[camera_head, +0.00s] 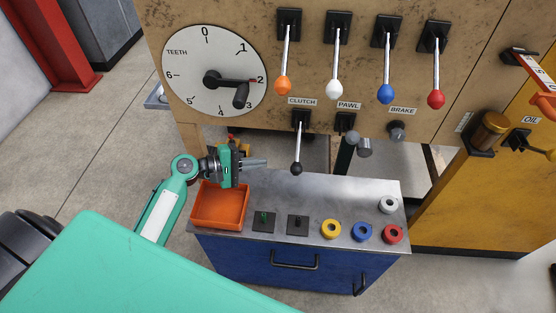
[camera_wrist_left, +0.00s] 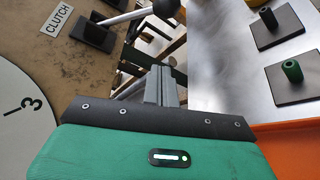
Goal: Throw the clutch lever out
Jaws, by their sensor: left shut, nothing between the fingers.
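The clutch lever (camera_head: 298,144) hangs from a black mount under the CLUTCH label (camera_head: 302,101), on the lower edge of the brown panel. It has a metal rod and a black knob, and it points down and slightly left. In the left wrist view the lever (camera_wrist_left: 128,16) shows at the top, with its knob near the top edge. My left gripper (camera_head: 264,163) is left of the knob, pointing right toward it, with a gap between. Its grey fingers (camera_wrist_left: 161,84) are shut and empty. My right gripper is not in view.
Below is a metal-topped blue cabinet (camera_head: 350,190) with an orange tray (camera_head: 221,224), two black pegged plates and several coloured rings. The TEETH dial (camera_head: 214,71) is at upper left. Several coloured-knob levers hang above.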

